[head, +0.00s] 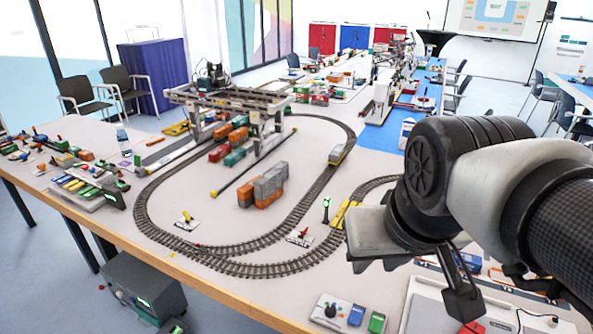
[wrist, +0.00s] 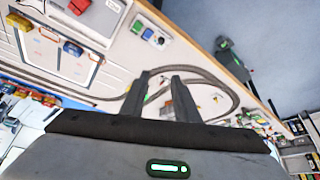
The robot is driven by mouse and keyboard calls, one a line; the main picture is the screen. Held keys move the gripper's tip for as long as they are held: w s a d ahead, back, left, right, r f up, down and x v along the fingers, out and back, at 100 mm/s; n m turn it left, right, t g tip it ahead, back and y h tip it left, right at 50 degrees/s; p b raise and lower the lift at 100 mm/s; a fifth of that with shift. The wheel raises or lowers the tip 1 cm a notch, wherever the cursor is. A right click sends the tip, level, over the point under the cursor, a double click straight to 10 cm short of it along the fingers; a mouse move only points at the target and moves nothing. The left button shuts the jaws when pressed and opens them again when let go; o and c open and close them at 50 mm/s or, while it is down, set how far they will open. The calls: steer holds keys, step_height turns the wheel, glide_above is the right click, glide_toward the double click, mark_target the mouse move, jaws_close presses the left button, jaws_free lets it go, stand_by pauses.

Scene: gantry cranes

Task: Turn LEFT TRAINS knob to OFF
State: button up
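A small white control panel (head: 348,314) lies near the front table edge in the head view. It carries a black round knob (head: 330,310), a blue block (head: 356,315) and a green block (head: 377,322). The wrist view shows the same black knob (wrist: 137,26) beside the blue and green blocks. Its label and pointer setting are too small to read, so I cannot tell whether it is the LEFT TRAINS knob. My gripper (wrist: 160,76) is open and empty, with a gap between its two dark fingers. It is above the table, apart from the knob.
A green-lit signal (head: 326,208) and small lever plates (head: 187,220) stand near the track. A panel with coloured blocks (head: 85,188) lies at left. A white tray (head: 425,310) is right of the knob.

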steer(key=o, duration=0.3)
steer(key=w+f+g+b, duration=0.2)
steer(key=w+f+b, duration=0.8)
steer(key=w+f, duration=0.1)
steer(key=shift+w+d+f+m+g+b, duration=0.2)
steer(key=shift+f+m+g+b, duration=0.15)
steer(key=shift+f+g, duration=0.1)
steer(key=g+b, duration=0.3)
steer(key=b, duration=0.5)
glide_toward(331, 308)
steer(key=shift+m+t+y, duration=0.25)
steer(key=shift+y, duration=0.05)
steer(key=f+b, duration=0.1)
steer(key=f, duration=0.1)
steer(key=f+b, duration=0.2)
steer(key=f, duration=0.1)
steer(key=f+b, duration=0.1)
steer(key=f, duration=0.2)
steer(key=shift+s+d+f+b, duration=0.1)
steer(key=shift+s+b, duration=0.2)
steer(key=shift+b, duration=0.1)
steer(key=c, duration=1)
steer(key=shift+c, duration=0.2)
